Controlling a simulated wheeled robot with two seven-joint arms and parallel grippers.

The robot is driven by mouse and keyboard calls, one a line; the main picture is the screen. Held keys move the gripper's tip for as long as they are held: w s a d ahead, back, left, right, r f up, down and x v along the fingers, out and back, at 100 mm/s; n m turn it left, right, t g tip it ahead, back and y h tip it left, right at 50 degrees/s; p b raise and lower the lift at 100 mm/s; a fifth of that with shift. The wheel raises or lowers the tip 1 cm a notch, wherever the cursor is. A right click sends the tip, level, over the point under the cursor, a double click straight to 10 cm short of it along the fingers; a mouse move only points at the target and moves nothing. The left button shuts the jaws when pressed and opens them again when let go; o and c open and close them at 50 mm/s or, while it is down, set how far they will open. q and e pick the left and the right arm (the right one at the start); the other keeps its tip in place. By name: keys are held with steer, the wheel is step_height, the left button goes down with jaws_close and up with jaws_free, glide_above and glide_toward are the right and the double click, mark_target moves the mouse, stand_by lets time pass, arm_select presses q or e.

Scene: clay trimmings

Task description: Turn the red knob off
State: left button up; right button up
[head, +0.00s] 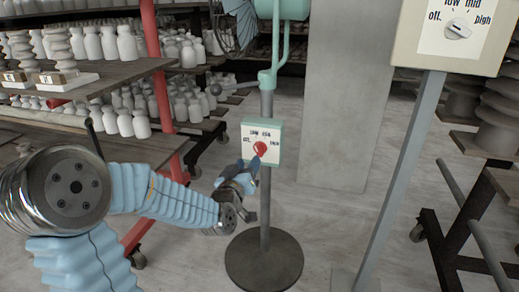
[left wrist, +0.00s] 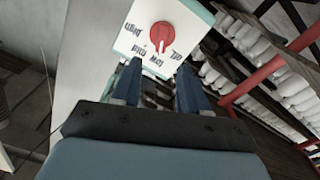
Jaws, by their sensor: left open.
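The red knob (head: 260,148) sits on the front of a small white and green control box on a stand. Its face has off, low, mid and high marks around the knob; I cannot tell surely which mark it points to. In the left wrist view the red knob (left wrist: 159,36) is beyond the fingertips, upside down with its labels. My left gripper (head: 249,172) is just in front of and below the box, partly overlapping its lower left edge. In the left wrist view its blue fingers (left wrist: 158,82) are apart with nothing between them. My right gripper is not in view.
Another control box (head: 458,30) with a pale knob stands at the upper right on a grey post. A round dark base (head: 264,260) holds the knob's stand. Shelves of white bottles (head: 95,75) fill the left. A concrete pillar (head: 345,90) stands behind. Open floor lies between.

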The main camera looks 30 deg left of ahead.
mark_target(256, 149)
arm_select(q)
steer(key=x, duration=0.8)
steer(key=shift+w+f+p, duration=0.1)
steer(key=shift+w+p, duration=0.1)
steer(key=shift+p, duration=0.1)
jaws_close()
